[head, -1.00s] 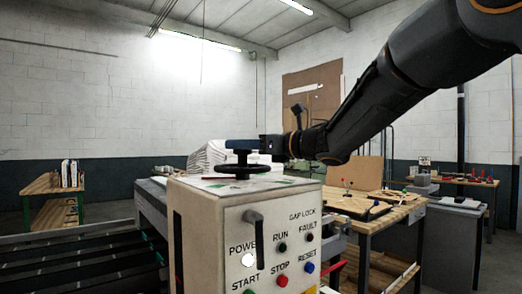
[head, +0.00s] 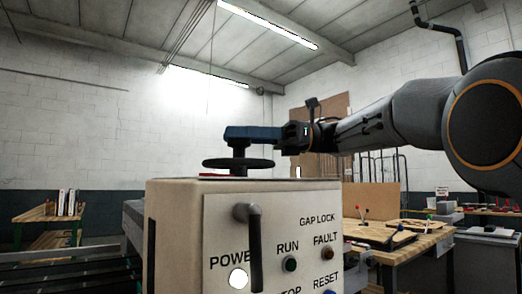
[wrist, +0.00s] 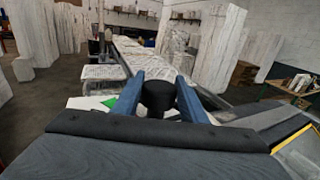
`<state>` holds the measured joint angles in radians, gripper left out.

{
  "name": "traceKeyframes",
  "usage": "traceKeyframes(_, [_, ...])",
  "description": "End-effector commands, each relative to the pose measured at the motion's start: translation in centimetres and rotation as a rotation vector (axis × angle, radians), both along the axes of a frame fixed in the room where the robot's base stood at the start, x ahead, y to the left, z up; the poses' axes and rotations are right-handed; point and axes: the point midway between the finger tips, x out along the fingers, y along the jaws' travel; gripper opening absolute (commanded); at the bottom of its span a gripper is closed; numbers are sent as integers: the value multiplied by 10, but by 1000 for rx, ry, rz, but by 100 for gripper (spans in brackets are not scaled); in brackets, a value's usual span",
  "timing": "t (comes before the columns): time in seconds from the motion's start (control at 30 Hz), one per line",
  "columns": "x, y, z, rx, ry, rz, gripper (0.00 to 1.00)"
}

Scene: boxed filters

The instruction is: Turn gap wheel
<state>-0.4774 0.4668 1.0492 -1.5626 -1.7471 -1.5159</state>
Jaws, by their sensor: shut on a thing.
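The gap wheel (head: 238,164) is a dark handwheel lying flat on top of the beige control box (head: 165,235). My gripper (head: 238,134) has blue fingers and sits over the wheel's middle, reaching in from the right. In the wrist view its two blue fingers (wrist: 160,93) stand on either side of a round black hub (wrist: 159,98), shut on it. The wheel's rim is mostly hidden in the wrist view by my gripper's body.
The box front has a lit POWER lamp (head: 239,279) and several buttons. The wrist view shows wrapped white stacks (wrist: 225,45) beyond the box.

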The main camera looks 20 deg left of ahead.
Motion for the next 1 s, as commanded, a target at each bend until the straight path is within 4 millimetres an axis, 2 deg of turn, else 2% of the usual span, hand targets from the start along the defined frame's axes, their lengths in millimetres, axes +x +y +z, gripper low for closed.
traceKeyframes(0.3, [-19, 9, -1, 0, 3, 105, 0])
traceKeyframes(0.77, [-20, 8, 1, 1, 2, 113, 0])
traceKeyframes(0.8, [-20, 8, 1, 1, 2, 113, 45])
traceKeyframes(0.87, [-20, 8, 1, 1, 1, 112, 55])
traceKeyframes(1.0, [-19, 8, 1, 1, 2, 111, 57])
